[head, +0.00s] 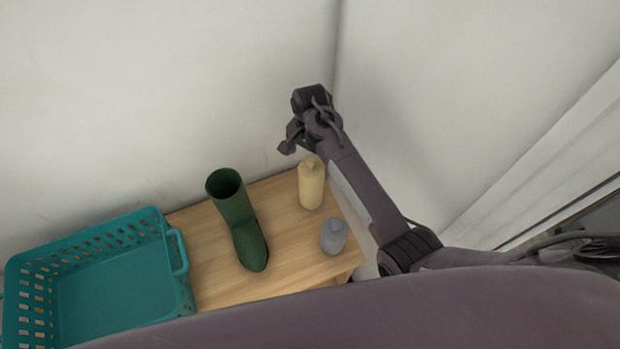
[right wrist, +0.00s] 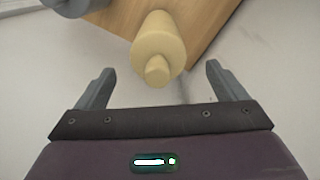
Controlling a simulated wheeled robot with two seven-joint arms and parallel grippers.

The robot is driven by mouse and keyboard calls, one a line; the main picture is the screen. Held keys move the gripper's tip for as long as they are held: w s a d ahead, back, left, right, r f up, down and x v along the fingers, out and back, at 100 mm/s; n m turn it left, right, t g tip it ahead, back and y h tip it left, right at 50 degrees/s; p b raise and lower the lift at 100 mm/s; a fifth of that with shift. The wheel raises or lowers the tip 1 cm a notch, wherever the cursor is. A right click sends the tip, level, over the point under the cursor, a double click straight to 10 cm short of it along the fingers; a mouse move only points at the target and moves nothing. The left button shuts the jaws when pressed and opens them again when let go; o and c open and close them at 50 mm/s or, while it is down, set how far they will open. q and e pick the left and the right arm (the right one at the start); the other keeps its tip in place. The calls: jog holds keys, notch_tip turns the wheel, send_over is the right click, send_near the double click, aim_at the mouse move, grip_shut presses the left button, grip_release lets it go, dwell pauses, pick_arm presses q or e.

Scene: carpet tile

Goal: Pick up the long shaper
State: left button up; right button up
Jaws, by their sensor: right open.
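The long shaper (head: 312,184) is a cream cylinder with a small knob on top. It stands upright at the back right of the wooden table. My right gripper (head: 290,141) is above and slightly left of it in the head view. In the right wrist view, the open jaws (right wrist: 158,72) point towards the long shaper (right wrist: 158,45), which appears between the two fingers, knob end nearest. No finger visibly touches it. My left gripper is not in view.
A shorter grey shaper (head: 334,238) stands in front of the long one. A green boot (head: 236,215) stands to the left. A teal basket (head: 180,279) is at the table's left. Walls rise close behind the wooden table (head: 289,258).

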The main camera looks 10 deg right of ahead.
aim_at(311, 167)
jog(key=f, duration=0.1)
jog(key=f+p, duration=0.1)
jog(key=f, duration=0.1)
jog(key=shift+s, duration=0.3)
jog(key=shift+w+f, duration=0.25)
jog(key=shift+f, duration=1)
jog(key=shift+s, duration=0.1)
jog(key=c, duration=0.7)
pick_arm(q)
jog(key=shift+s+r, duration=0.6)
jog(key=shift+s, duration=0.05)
pick_arm(e)
jog(key=c, duration=0.7)
